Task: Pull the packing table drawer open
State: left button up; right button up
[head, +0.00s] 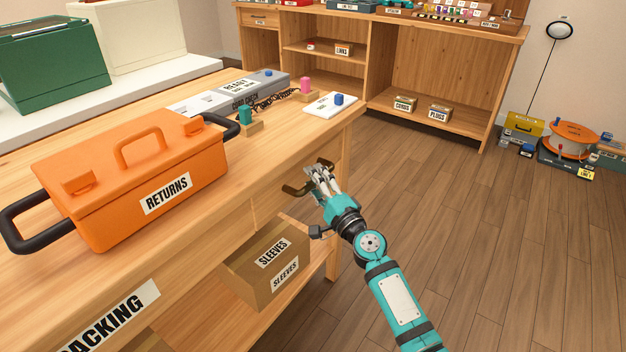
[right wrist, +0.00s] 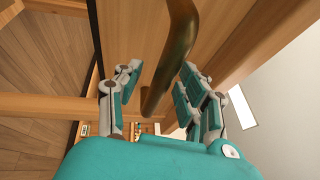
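The wooden packing table (head: 190,262) runs along the left of the head view, its drawer front (head: 268,204) on the side facing the aisle. A dark bronze bar handle (head: 292,190) sticks out of the drawer front, partly hidden by my right gripper (head: 318,176). In the right wrist view the handle (right wrist: 172,50) passes between the fingers of my right gripper (right wrist: 160,78), with gaps visible on both sides. The right gripper is open around the handle. The drawer front (right wrist: 130,40) looks shut. My left gripper is out of view.
An orange RETURNS box (head: 130,190) stands on the table, with a grey box (head: 255,92) and small phone parts behind. A SLEEVES box (head: 268,262) sits on the shelf below the drawer. The floor (head: 490,230) to the right is clear.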

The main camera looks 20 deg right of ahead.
grip_shut()
jog(key=shift+s+f, duration=0.1)
jog(key=shift+s, duration=0.05)
